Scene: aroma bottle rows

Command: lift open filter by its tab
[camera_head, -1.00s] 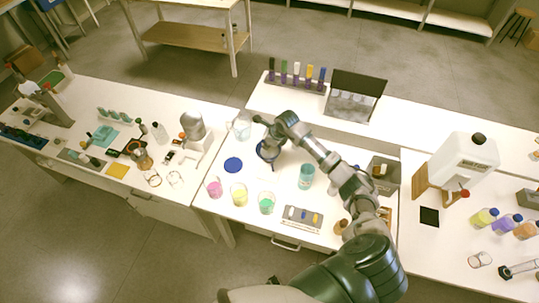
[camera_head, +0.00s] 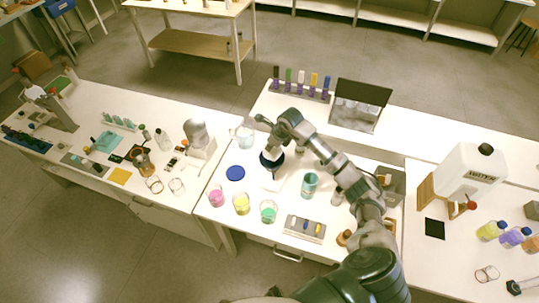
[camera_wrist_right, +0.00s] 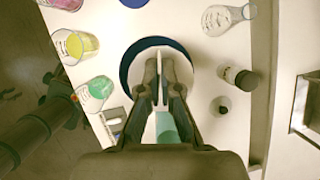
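The filter shows in the right wrist view as a pale round piece (camera_wrist_right: 138,58) lying over a dark blue ring (camera_wrist_right: 124,72). In the head view a white patch (camera_head: 271,184) shows just below the right gripper (camera_head: 271,160), beside the dark ring. In the right wrist view the two fingers of my right gripper (camera_wrist_right: 161,66) point at the filter, close together with a thin pale strip between them. They look shut on the filter's tab, but the fingers hide most of the contact. My left gripper is in neither view.
Beakers with pink (camera_head: 216,197), yellow (camera_head: 241,204) and green (camera_head: 268,212) liquid stand in front. A teal beaker (camera_head: 309,184) stands to the right. A flask (camera_wrist_right: 222,18) and a dark-capped bottle (camera_wrist_right: 240,77) stand near.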

